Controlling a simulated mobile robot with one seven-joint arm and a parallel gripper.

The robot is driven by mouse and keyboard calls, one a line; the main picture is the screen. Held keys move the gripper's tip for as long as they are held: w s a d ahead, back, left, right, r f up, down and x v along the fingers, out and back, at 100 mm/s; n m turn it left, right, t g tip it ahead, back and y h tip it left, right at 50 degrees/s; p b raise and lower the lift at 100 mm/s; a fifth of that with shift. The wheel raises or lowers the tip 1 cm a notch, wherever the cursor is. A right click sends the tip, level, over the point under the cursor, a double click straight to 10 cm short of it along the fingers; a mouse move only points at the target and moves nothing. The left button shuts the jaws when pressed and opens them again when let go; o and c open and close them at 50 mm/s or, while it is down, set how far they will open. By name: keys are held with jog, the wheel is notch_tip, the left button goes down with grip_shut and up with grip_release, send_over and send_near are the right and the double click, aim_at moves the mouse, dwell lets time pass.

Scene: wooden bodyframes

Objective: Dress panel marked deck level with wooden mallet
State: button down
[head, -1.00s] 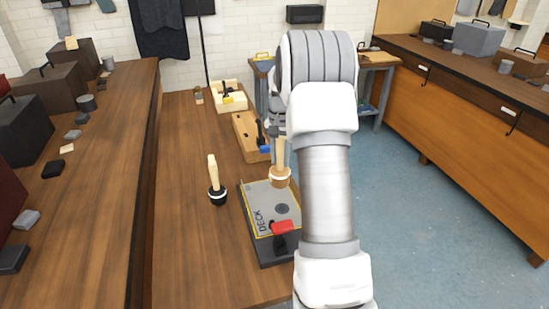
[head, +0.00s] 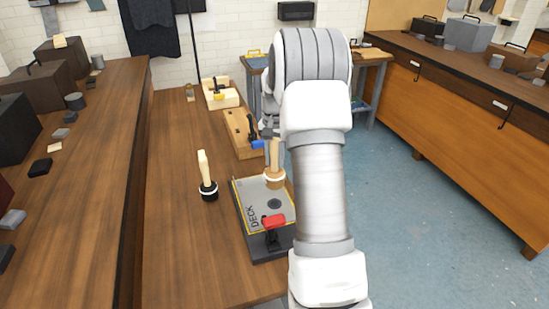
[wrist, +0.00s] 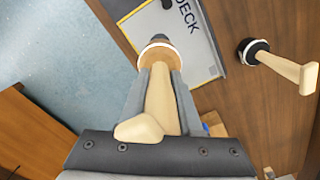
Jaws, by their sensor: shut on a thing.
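The wooden mallet (head: 274,166) has a pale handle and a tan head with a white band. My gripper (wrist: 163,82) is shut on its handle, with the head pointing down; in the wrist view the handle (wrist: 160,108) lies between both fingers. The grey panel marked DECK (head: 253,200) lies in a dark fixture on the bench and also shows in the wrist view (wrist: 203,45). The mallet head is over or on the panel's far part; I cannot tell whether it touches. A dark round spot (head: 274,204) shows on the panel.
A black-headed mallet (head: 207,182) stands left of the panel. A red-handled clamp (head: 273,221) sits at the panel's near edge. A wooden block with a blue-handled clamp (head: 240,134) and a pale wooden frame (head: 219,98) stand farther back.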

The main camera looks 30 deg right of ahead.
notch_tip(320, 180, down, 10)
jog(key=b, duration=0.6)
jog(key=shift+r, duration=0.25)
notch_tip(320, 180, up, 9)
jog(key=p, duration=0.6)
jog(key=shift+p, duration=0.4)
jog(key=shift+f, duration=0.15)
jog(key=shift+s+a, duration=0.1)
jog(key=shift+s, duration=0.1)
jog(key=s+a+r+b, duration=0.1)
jog(key=s+a+r, duration=0.1)
jog(key=s, duration=0.5)
jog(key=shift+s+a+b, duration=0.35)
jog(key=shift+a, duration=0.5)
